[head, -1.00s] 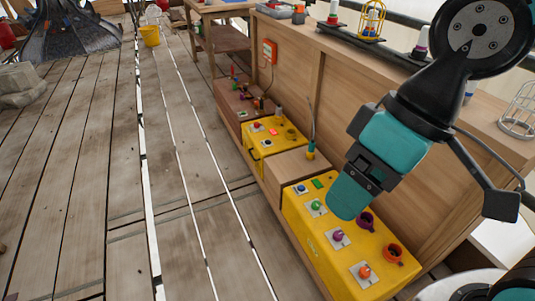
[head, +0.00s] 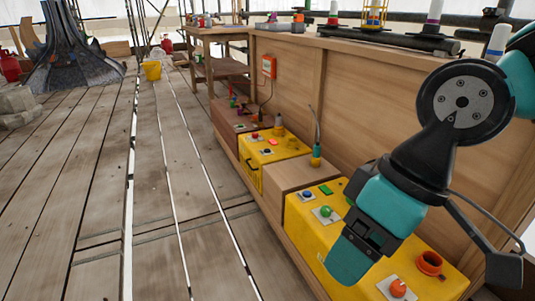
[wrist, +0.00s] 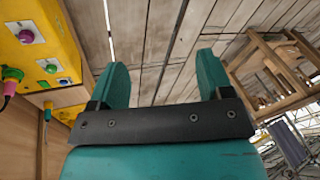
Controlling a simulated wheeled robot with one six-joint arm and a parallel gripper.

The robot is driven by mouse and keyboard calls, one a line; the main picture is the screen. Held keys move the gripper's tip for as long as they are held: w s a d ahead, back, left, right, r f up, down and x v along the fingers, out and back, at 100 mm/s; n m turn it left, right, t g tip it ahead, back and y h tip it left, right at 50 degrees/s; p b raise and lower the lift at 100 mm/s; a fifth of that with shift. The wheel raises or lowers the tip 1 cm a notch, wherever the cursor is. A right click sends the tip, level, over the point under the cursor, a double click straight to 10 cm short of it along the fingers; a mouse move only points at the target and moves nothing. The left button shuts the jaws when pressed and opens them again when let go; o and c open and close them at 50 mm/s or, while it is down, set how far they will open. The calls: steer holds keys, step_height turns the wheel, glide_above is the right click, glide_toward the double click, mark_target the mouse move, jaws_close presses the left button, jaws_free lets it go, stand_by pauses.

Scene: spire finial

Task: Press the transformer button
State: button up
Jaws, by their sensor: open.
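A long yellow box (head: 305,232) stands on the low wooden ledge at the right in the head view. I cannot tell which button is the transformer's; no readable label shows. My gripper (head: 347,262) hangs in front of the box and hides part of its top. In the wrist view, my gripper (wrist: 163,76) is open and empty. That view shows a purple button (wrist: 25,37) on the box at the left, apart from the fingers.
A smaller yellow box (head: 268,148) with buttons sits farther along the ledge. A wooden block (head: 290,175) lies between the boxes. A wooden panel (head: 370,105) rises behind them. An orange socket ring (head: 430,262) sits near the orange button.

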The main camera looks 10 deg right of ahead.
stand_by(0.4)
jaws_close()
stand_by(1.5)
